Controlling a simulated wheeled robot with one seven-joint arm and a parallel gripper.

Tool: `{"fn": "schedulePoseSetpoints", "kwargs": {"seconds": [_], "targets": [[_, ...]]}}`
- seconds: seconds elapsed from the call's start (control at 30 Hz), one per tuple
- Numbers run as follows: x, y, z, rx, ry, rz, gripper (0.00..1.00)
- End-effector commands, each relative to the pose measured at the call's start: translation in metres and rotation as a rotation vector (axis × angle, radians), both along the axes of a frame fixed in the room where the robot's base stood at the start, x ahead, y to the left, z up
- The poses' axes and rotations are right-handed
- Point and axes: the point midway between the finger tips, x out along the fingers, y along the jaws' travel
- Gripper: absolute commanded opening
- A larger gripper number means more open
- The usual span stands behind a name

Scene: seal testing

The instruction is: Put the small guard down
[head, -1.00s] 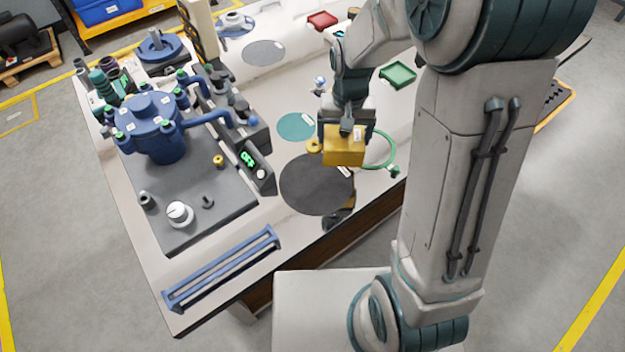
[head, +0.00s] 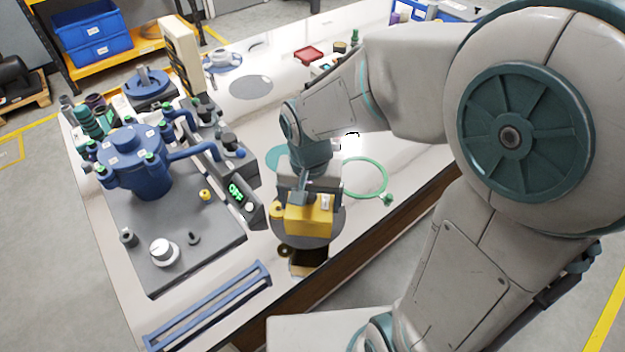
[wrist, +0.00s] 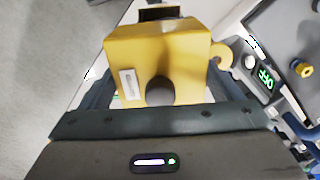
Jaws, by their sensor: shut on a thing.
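The small guard is a yellow box-like piece (head: 310,216) with a round tab on its left side. In the head view it is held in my gripper (head: 303,198), over the dark round mat (head: 335,238) near the table's front edge. In the wrist view the yellow guard (wrist: 160,50) fills the space ahead of my gripper (wrist: 160,100), with a white label and a dark round knob or hole on its near face. My gripper is shut on it. Whether its underside touches the mat cannot be told.
A grey test station with a blue vessel (head: 135,165) and a green-lit display (head: 236,192) stands to the left. A blue rail frame (head: 210,305) lies at the front left. A green ring (head: 384,180) lies to the right. A teal disc (head: 272,158) lies behind my gripper.

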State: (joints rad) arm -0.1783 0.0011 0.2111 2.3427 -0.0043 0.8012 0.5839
Motion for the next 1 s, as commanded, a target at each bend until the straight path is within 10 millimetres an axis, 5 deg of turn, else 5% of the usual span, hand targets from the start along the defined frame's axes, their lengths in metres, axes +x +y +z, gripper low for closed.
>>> {"fn": "schedulePoseSetpoints", "kwargs": {"seconds": [0.4, 0.73, 1.0], "targets": [[0.057, -0.015, -0.035, 0.001, 0.000, -0.001, 0.56], [0.059, -0.016, -0.072, 0.000, 0.002, 0.001, 0.56], [0.059, -0.016, -0.076, 0.001, -0.001, 0.000, 0.56]]}}
